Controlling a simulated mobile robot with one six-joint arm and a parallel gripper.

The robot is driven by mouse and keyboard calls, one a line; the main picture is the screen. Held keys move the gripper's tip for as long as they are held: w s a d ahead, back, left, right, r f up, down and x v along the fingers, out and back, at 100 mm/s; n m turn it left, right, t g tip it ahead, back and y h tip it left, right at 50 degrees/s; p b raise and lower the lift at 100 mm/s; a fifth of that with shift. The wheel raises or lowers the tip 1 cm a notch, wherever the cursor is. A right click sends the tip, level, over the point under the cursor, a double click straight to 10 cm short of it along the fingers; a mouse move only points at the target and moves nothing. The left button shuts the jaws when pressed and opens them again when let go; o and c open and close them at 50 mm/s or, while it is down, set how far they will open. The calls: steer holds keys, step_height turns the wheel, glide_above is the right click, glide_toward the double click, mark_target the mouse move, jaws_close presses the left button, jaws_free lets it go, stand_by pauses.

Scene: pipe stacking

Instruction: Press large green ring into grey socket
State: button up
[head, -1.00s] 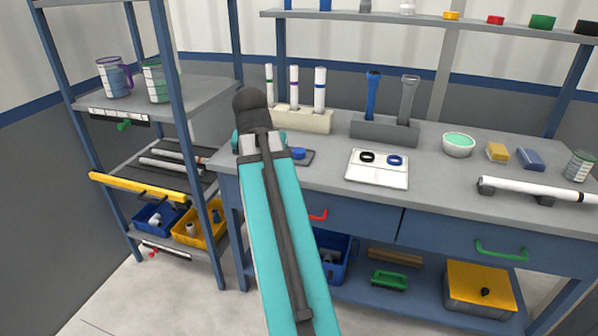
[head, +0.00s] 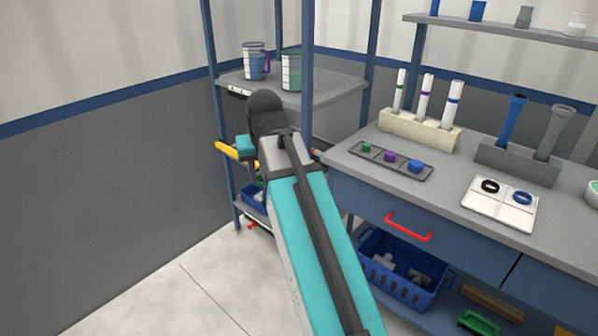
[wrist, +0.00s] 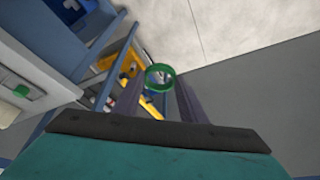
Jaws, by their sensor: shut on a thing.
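My gripper (wrist: 160,92) is shut on the large green ring (wrist: 160,77), seen in the wrist view. The ring sits at the fingertips, its round opening towards the camera, with the floor and shelf frame behind. In the head view my arm hides the fingertips and the ring. A grey flared-top pipe (head: 553,133) stands upright next to a blue one (head: 511,122) in a dark grey block on the bench. It appears to be the grey socket, and it is far from my gripper, to the right.
A white tray (head: 488,205) holds a black and a blue ring. A dark strip (head: 396,167) carries green, purple and blue caps. A cream rack (head: 410,133) holds white tubes. A shelf unit with jugs (head: 256,62) stands behind my arm. Floor at left is clear.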

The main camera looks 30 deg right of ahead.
steer(key=w+a+n+y, duration=0.1)
steer(key=a+n, duration=0.1)
steer(key=a, duration=0.7)
steer(key=shift+w+a+n, duration=0.3)
steer(key=shift+w, duration=0.1)
